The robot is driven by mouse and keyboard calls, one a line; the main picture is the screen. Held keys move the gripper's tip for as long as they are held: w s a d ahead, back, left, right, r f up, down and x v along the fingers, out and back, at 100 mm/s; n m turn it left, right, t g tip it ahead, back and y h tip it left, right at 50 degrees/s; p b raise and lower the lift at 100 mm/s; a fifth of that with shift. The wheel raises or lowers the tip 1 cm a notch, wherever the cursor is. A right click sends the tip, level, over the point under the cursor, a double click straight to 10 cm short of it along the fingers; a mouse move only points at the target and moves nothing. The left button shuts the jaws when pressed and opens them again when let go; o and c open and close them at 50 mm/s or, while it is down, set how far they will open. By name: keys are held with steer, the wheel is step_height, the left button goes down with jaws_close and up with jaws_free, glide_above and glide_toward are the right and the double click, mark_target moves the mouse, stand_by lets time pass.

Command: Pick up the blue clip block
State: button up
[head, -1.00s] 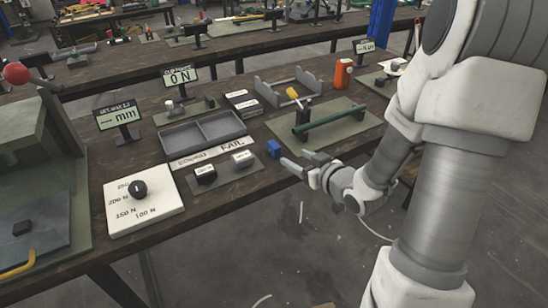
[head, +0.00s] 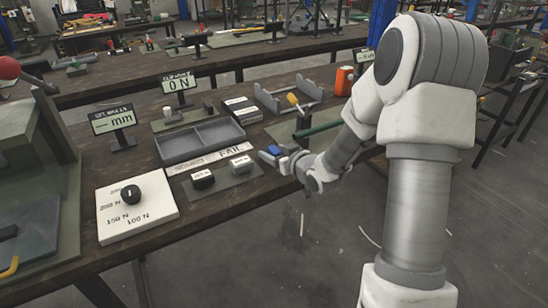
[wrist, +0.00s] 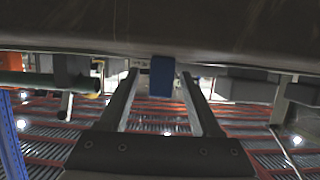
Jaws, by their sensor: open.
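The blue clip block (head: 273,150) is at the front edge of the workbench, just right of the grey plate with the two labelled buttons. My gripper (head: 268,156) is right at it and partly covers it in the head view. In the wrist view the blue clip block (wrist: 162,78) appears between the two fingertips of my gripper (wrist: 160,74), nearer the right one. The jaws are open, with gaps visible beside the block. The block's lower part is hidden in the head view.
A green bar (head: 318,129) lies behind my wrist.

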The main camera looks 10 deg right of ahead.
steer(key=shift+w, duration=0.15)
jaws_close()
stand_by(0.4)
